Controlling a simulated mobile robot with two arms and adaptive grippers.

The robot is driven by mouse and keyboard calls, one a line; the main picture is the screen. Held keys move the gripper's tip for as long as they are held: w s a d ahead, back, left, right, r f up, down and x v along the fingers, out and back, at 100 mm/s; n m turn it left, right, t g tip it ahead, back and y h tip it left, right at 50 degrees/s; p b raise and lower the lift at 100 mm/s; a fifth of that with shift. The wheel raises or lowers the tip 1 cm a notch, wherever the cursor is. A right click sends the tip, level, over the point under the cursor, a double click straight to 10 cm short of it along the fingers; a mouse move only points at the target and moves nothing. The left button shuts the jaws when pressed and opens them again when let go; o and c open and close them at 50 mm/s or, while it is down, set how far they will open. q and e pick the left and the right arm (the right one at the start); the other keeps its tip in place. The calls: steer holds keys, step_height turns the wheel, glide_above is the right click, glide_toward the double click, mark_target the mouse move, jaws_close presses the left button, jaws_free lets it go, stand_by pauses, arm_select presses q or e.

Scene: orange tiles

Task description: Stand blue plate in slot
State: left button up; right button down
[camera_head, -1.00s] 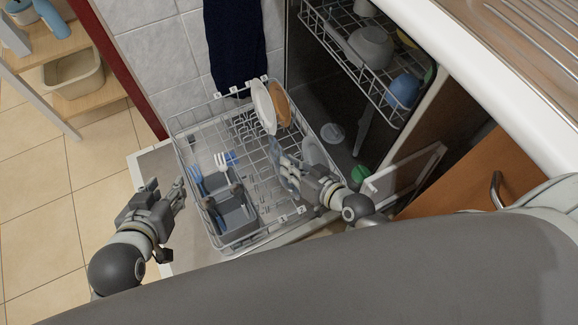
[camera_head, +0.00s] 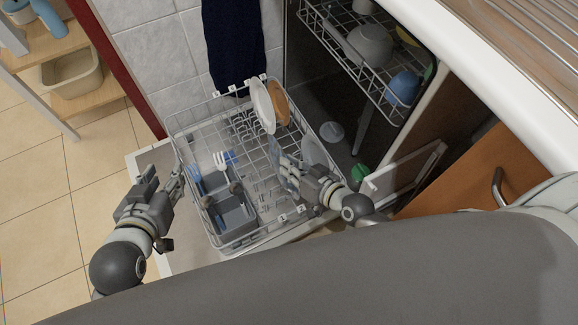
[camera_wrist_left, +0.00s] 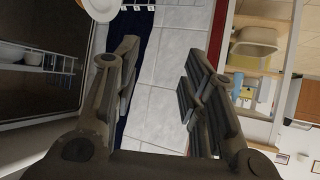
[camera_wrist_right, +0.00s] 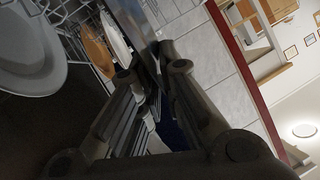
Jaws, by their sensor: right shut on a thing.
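My right gripper (camera_head: 293,172) is over the right front part of the lower dishwasher rack (camera_head: 187,128). It is shut on a thin, blue-grey plate, seen nearly edge-on in the right wrist view (camera_wrist_right: 132,28). I take this for the blue plate; the fingers hide part of it, and I cannot tell whether its lower edge touches the rack. A white plate (camera_head: 262,106) and an orange-brown plate (camera_head: 279,103) stand upright side by side at the rack's back. My left gripper (camera_head: 168,186) is open and empty by the rack's left side; its fingers are apart in the left wrist view (camera_wrist_left: 160,80).
The upper rack (camera_head: 340,60) holds bowls and a blue cup (camera_head: 404,88). Floor at left is clear.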

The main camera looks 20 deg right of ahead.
arm_select(q)
steer(key=shift+w+d+r+t+h+b, duration=0.15)
steer(key=shift+w+d+r+t+b, duration=0.1)
steer(key=shift+w+r+t, duration=0.25)
steer(key=shift+w+d+r+t+h+b, duration=0.1)
steer(key=shift+w+d+r+t+h, duration=0.15)
steer(key=shift+w+r, duration=0.35)
arm_select(e)
steer(key=shift+w+d+f, duration=0.15)
steer(key=shift+d+f, duration=0.2)
steer(key=shift+f, duration=0.15)
